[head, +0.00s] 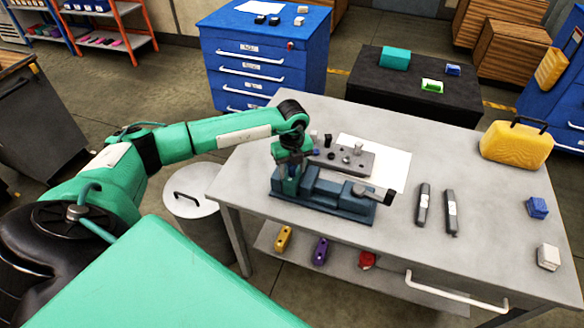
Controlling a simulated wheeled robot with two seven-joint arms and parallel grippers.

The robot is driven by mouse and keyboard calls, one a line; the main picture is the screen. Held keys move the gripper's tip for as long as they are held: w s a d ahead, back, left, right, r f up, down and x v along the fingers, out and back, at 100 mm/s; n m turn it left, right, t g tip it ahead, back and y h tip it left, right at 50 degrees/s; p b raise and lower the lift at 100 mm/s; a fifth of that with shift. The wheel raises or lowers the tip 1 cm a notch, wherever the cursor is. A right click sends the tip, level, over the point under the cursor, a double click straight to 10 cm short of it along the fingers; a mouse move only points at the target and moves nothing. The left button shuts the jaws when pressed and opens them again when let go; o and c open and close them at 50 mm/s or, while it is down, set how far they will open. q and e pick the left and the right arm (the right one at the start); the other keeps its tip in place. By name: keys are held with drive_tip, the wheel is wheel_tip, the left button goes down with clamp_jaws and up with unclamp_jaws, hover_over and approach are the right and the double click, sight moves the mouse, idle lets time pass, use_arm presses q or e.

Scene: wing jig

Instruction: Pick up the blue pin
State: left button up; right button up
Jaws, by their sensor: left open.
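My left gripper (290,181) hangs down from the green arm over the left end of a dark blue jig (342,199). It is open, and I cannot make out anything between its fingers. A grey plate (362,163) with several small pegs lies just behind the jig. A small blue piece (316,152), likely the blue pin, shows at the left end of that plate, just right of my left wrist. It is partly hidden and too small to make out its shape. My right gripper is not in view.
The grey workbench (440,151) bears a white sheet, two dark bars (423,204) (451,212), a yellow case (516,145), a blue block (537,207) and a white block (548,256). The jig's dark handle (376,195) juts right. The front right bench top is mostly clear.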

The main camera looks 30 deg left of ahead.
use_arm(q)
clamp_jaws()
wheel_tip(320, 180, up, 20)
drive_tip(key=b, duration=0.5)
